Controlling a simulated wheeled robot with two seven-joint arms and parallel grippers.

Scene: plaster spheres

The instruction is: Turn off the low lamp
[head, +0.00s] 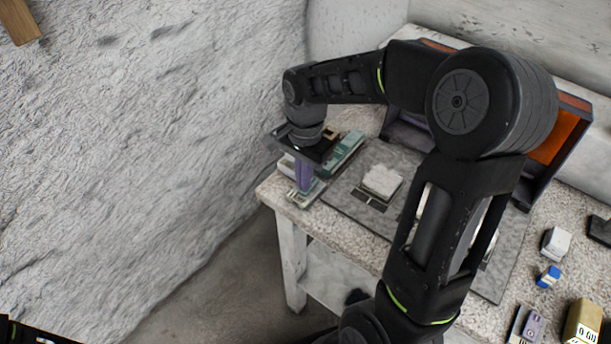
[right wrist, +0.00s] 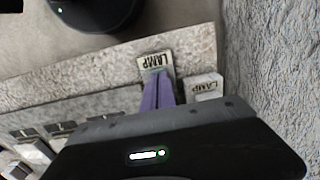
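A small pale plate marked LAMP (right wrist: 155,64) lies near the table edge in the right wrist view; it also shows under the gripper in the head view (head: 304,195). A second white block marked LAMP (right wrist: 205,87) stands beside it. My right gripper (right wrist: 156,80) points down with its purple fingers together, their tips at or just over the first plate; contact is not clear. It also shows at the table's left corner in the head view (head: 304,188). The fingers hide part of the plate. No lamp is clearly recognisable. My left gripper is not in view.
A teal item (head: 346,150) lies close behind the gripper. A white block (head: 383,179) sits on the grey mat (head: 340,201). An orange-backed shelf (head: 558,140), a white block (head: 555,242), a blue item (head: 548,277) and a yellow box (head: 583,322) are to the right. A rough wall stands left.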

